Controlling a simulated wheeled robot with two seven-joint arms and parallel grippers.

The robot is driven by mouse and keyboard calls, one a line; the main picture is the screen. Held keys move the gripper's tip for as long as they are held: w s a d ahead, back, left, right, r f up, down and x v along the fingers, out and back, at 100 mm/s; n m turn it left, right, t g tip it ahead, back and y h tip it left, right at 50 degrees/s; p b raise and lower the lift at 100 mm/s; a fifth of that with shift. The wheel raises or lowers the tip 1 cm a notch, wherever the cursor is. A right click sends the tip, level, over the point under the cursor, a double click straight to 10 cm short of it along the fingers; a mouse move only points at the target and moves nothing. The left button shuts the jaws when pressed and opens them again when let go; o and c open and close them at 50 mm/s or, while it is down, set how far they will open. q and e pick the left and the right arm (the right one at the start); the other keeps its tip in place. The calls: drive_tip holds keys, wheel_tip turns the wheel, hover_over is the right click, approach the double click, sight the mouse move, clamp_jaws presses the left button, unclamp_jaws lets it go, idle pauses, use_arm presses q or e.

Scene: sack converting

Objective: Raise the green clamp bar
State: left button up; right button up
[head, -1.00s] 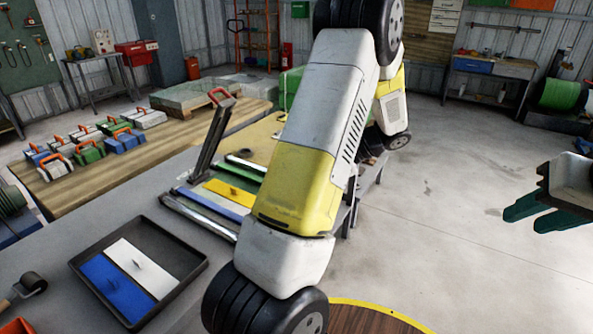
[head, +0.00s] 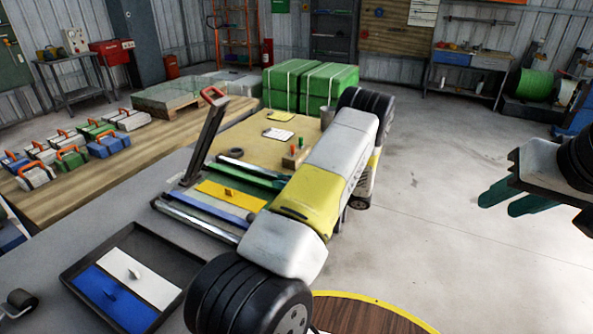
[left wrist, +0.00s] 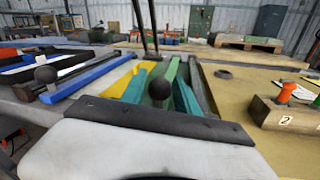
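The green clamp bar (head: 247,173) lies low across the bench fixture, beyond the yellow strip (head: 228,194). It also shows in the left wrist view (left wrist: 168,76), running away from the camera. A dark ball knob (left wrist: 159,88) stands at its near end. My left gripper (head: 281,182) is at the bar's right end, mostly hidden by my arm in the head view. In the left wrist view its teal fingers are apart, one on each side of the bar and knob; contact cannot be told. My right gripper (head: 513,197) is open and empty over the floor at right.
An upright lever with a red handle (head: 212,95) stands behind the bar's left end. A blue bar (left wrist: 88,78) with another ball knob lies beside it. A black tray (head: 176,247) holds blue and white plates. A numbered wooden block (left wrist: 284,118) stands on the right.

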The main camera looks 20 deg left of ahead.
use_arm(q)
drive_tip(key=shift+s+a, duration=0.15)
drive_tip(key=shift+a, duration=1.1)
clamp_jaws()
idle(0.5)
